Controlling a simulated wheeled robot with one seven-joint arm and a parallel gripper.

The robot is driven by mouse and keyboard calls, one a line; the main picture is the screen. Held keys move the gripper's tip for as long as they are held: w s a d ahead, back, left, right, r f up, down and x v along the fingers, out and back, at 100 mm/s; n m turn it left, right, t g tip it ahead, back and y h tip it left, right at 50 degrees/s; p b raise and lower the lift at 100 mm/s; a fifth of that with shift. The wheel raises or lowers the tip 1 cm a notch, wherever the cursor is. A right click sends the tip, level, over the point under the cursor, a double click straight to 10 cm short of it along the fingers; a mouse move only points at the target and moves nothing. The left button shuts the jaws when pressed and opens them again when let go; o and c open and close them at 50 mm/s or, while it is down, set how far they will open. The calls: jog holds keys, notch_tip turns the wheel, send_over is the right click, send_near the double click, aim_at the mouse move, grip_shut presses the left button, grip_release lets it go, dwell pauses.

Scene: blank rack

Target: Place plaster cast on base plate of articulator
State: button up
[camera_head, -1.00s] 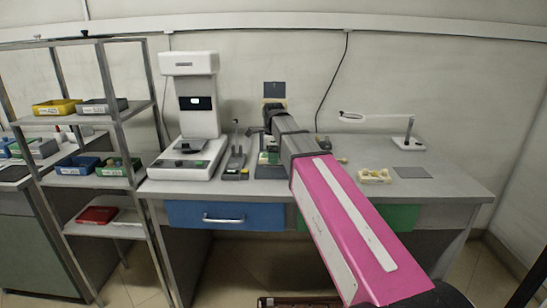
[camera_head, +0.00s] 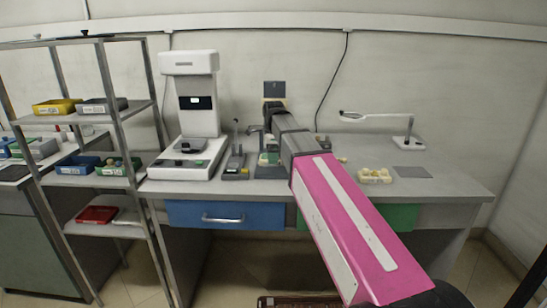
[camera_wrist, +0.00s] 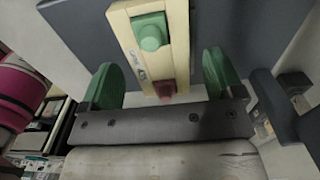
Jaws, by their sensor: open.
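Several small cream pieces, which look like plaster casts (camera_head: 375,175), sit together on the right half of the bench. I cannot tell which one the task means. I cannot make out the articulator or its base plate for certain; a green and pale object (camera_head: 268,158) on a dark mat is partly hidden behind my arm. My gripper (camera_wrist: 162,78) has its two green fingers spread apart, with nothing seen held between them. Beyond the fingers, the wrist view shows a cream panel (camera_wrist: 177,52) with a green knob and a red knob.
A white machine (camera_head: 190,120) stands left on the bench (camera_head: 455,190). A grey device with an upright lever (camera_head: 235,165) is beside it. A magnifier lamp (camera_head: 410,142) and a flat grey plate (camera_head: 412,172) are at right. A shelf rack (camera_head: 125,110) stands far left.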

notch_tip(320, 180, up, 11)
dwell(0.4)
jog(key=shift+s, duration=0.1)
